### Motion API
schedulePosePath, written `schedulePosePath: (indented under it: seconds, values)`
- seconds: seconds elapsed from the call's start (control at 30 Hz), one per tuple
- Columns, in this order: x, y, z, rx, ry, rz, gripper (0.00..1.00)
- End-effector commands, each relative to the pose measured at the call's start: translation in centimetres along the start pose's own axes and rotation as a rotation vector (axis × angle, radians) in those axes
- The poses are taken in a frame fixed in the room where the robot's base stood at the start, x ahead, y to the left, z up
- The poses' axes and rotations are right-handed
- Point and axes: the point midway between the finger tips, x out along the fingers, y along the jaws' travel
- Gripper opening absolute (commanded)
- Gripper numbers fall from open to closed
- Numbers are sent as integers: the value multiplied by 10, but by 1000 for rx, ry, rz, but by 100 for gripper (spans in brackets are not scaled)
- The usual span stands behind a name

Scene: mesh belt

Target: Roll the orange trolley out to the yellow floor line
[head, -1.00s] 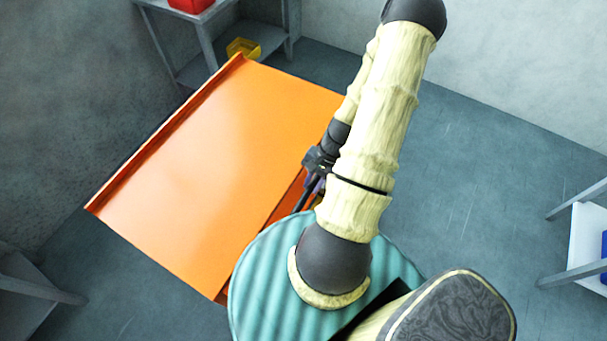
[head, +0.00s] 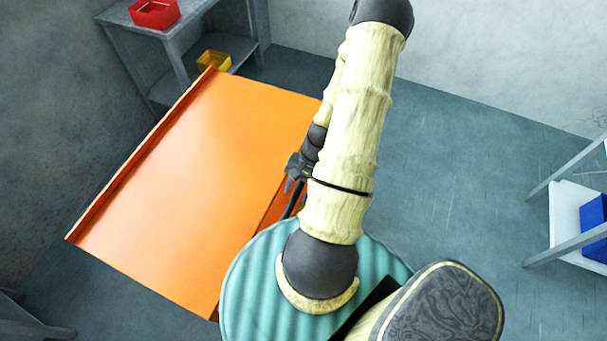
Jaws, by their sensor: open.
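The orange trolley (head: 200,170) stands left of the middle in the head view, with a broad flat top and a raised lip along its far left side. My gripper (head: 290,197) is at the trolley's near right side, by a recessed darker orange strip. Its jaws are open, and my arm partly hides it. I cannot tell whether the fingers touch the trolley or stand around a part of it. My arm and body hide the trolley's near right corner. The yellow floor line is not in view.
A grey shelf unit with a red bin (head: 155,13) and a yellow bin (head: 214,61) stands close behind the trolley. A rack with a blue bin (head: 595,228) is at the right. Grey floor (head: 455,175) is clear between. Another grey frame is at lower left.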

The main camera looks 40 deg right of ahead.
Motion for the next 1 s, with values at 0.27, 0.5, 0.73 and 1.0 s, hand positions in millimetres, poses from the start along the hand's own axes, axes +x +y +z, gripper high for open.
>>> schedulePosePath:
  seconds: [0.27, 0.5, 0.73, 1.0]
  values:
    - [-27, 0, -1, 0, 5, 0, 41]
    - [-65, 0, -2, 1, 6, -1, 41]
    - [-104, 0, -2, 0, 8, 0, 41]
    - [-154, 0, -1, 1, 6, 0, 41]
